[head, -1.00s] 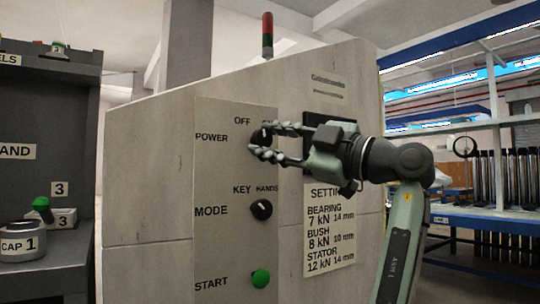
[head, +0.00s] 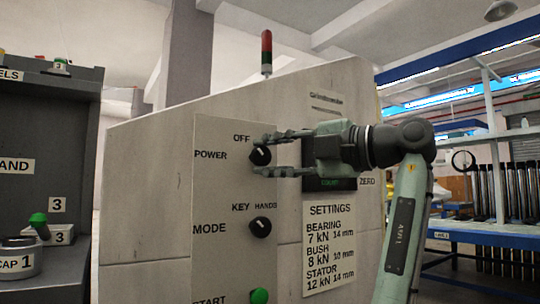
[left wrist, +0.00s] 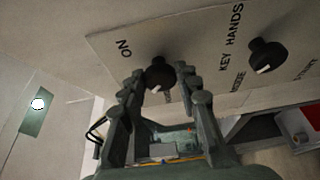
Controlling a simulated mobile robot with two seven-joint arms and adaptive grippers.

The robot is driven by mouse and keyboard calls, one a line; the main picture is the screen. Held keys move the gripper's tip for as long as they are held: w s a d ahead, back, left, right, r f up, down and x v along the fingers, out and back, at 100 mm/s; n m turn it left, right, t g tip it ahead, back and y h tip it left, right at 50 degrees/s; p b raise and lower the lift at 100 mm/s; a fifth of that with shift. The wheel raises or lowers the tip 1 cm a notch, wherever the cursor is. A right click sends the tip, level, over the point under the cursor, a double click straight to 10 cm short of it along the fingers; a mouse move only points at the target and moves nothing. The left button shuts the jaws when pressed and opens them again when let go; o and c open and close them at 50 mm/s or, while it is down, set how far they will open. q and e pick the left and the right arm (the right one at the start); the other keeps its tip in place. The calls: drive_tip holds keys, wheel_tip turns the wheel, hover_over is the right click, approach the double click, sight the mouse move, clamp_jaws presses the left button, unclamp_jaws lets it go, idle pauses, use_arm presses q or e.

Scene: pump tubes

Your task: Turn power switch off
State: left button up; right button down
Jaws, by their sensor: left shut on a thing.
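The power switch (head: 260,155) is a black round knob with a white mark, on the light panel beside the POWER label and below the OFF label. My left gripper (head: 277,154) reaches it from the right, one finger above the knob and one below. In the left wrist view the knob (left wrist: 160,74) sits between the fingertips, and the gripper is shut on it. I cannot tell for sure which position its mark points to. My right gripper is not in view.
The black MODE knob (head: 260,227) is below, with the green START button (head: 259,296) under it. A settings sheet (head: 329,245) is to the right, below a partly hidden display. A dark shelf (head: 75,130) stands at the left.

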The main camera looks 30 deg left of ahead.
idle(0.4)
use_arm(q)
drive_tip(key=o, duration=1.1)
drive_tip(key=shift+o, duration=0.2)
drive_tip(key=shift+d, duration=0.1)
drive_tip(key=d, duration=1.1)
drive_tip(key=shift+d, duration=0.4)
